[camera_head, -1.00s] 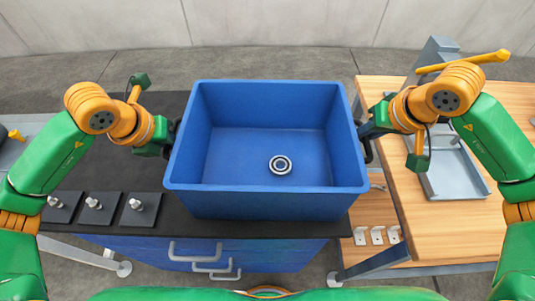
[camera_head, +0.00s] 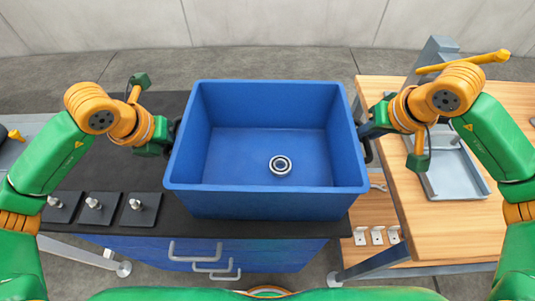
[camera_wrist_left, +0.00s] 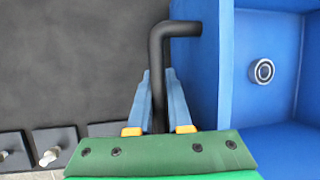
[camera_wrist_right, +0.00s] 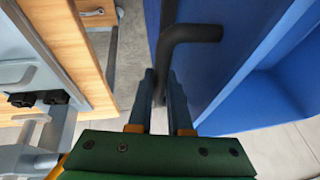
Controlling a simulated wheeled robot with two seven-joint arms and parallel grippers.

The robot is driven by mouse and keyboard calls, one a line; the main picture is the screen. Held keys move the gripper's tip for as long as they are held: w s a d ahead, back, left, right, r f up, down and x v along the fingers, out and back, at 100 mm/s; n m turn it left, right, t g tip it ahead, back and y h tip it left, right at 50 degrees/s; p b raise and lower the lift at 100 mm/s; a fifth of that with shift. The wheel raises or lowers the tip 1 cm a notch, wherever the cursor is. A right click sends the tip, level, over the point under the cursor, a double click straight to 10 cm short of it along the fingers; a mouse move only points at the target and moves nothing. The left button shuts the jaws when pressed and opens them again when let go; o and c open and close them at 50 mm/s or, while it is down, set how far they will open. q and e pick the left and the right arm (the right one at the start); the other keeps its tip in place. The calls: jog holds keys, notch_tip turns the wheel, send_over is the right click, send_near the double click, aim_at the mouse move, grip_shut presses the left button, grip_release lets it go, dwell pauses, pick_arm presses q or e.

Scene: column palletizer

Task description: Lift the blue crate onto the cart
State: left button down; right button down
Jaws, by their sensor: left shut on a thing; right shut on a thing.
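The blue crate (camera_head: 265,205) is in the middle of the head view, over the black top of a blue drawer cart (camera_head: 130,110); I cannot tell whether it touches the top. A metal ring (camera_head: 280,165) lies on the crate's floor. My left gripper (camera_head: 170,138) is shut on the black handle at the crate's left side; the left wrist view shows this handle (camera_wrist_left: 158,60) between the fingers. My right gripper (camera_head: 368,140) is shut on the black handle at the crate's right side, which also shows in the right wrist view (camera_wrist_right: 180,42).
A wooden workbench (camera_head: 450,225) stands to the right with a grey tray (camera_head: 452,175) on it. Several small dark plates with metal pegs (camera_head: 140,208) sit on the black top at the front left. A concrete wall (camera_head: 270,22) runs across the back.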

pick_arm(q)
jog(key=shift+r, duration=0.1)
pick_arm(e)
jog(key=shift+r, duration=0.1)
dwell(0.4)
